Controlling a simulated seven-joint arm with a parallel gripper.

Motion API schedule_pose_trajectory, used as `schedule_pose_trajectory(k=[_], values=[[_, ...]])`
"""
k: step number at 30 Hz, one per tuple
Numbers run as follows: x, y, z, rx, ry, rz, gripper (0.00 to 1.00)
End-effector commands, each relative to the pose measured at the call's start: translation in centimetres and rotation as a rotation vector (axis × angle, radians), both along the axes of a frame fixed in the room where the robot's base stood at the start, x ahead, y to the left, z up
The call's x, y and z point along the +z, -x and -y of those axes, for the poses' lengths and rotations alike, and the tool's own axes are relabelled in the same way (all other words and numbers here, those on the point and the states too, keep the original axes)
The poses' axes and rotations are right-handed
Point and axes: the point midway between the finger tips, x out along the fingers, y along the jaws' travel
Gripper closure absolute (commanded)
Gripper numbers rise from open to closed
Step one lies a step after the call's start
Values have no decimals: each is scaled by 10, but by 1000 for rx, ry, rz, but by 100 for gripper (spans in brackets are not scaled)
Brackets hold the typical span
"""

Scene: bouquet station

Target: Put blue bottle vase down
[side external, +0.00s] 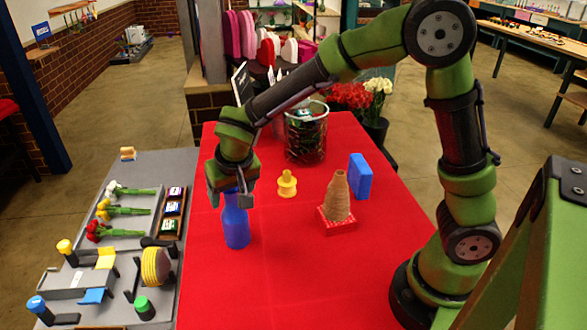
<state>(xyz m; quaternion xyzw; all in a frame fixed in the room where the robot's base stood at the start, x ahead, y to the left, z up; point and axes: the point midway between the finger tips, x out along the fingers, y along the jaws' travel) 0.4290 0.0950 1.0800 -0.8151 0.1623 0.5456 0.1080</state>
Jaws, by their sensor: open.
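The blue bottle vase (236,224) stands upright on the red-covered table (290,270), toward its left side. My gripper (232,198) is directly above it, with its fingers around the vase's neck. The fingers are open. The top of the vase is hidden behind the gripper, so I cannot tell whether a finger touches the neck.
Right of the vase are a yellow spool-shaped piece (287,184), a tan ribbed vase (338,196) on a red block (336,222), and a blue block (360,176). A clear cylinder (305,132) stands behind. A grey side table (60,225) holds flowers. The front red cloth is clear.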

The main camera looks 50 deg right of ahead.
Motion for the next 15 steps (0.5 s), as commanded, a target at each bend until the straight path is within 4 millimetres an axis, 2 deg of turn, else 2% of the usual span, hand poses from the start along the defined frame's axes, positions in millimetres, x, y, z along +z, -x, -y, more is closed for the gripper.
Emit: schedule_pose_trajectory(k=[9,15], values=[[64,23,-11,1,-3,6,31],[90,34,-14,1,-1,4,31]])
